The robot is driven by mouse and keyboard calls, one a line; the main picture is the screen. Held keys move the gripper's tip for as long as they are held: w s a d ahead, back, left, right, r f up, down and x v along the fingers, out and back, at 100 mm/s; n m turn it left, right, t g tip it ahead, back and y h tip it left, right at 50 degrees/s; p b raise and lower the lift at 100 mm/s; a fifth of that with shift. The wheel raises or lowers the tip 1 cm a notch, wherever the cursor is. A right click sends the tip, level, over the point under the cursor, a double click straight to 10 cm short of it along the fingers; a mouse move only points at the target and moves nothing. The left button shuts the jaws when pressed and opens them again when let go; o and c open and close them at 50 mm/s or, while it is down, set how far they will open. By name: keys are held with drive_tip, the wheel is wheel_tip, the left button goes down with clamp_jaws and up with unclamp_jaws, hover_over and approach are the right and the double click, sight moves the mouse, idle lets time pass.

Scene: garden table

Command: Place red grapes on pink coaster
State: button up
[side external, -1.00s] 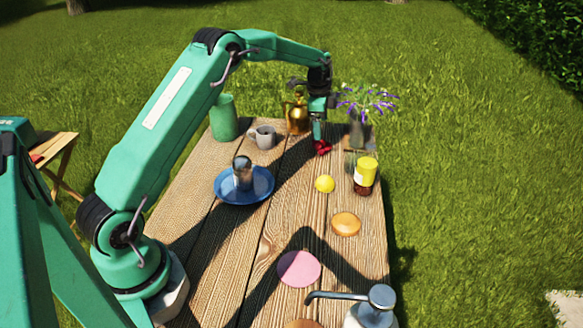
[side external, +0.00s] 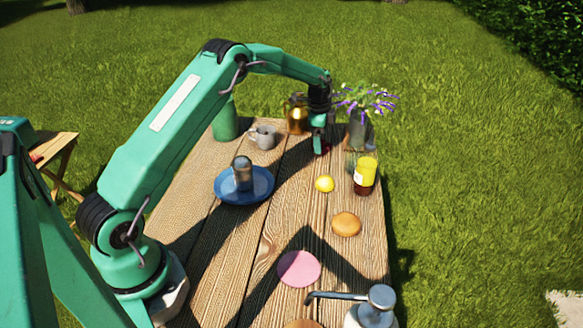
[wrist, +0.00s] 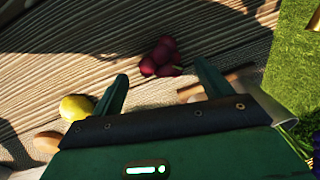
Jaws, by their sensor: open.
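The red grapes (wrist: 160,58) lie on the table as a small dark red cluster. In the wrist view they sit just beyond and between the tips of my open gripper (wrist: 162,82), with no finger closed on them. In the side view my gripper (side external: 322,143) is low at the far end of the table and hides most of the grapes (side external: 326,148). The pink coaster (side external: 299,268) lies flat and bare near the front of the table.
A lemon (side external: 324,184), a yellow-labelled jar (side external: 365,175) and an orange-brown round item (side external: 346,224) stand along the right. A vase of purple flowers (side external: 358,130) is close beside my gripper. A soap pump (side external: 372,305) is in front.

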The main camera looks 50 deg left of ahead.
drive_tip(key=shift+w+f, duration=0.15)
drive_tip(key=shift+f, duration=1.15)
drive_tip(key=c, duration=1.1)
drive_tip(key=shift+c, duration=0.2)
drive_tip(key=shift+r, duration=0.1)
drive_tip(key=shift+r, duration=0.15)
drive_tip(key=shift+c, duration=1)
drive_tip(key=shift+r, duration=4.8)
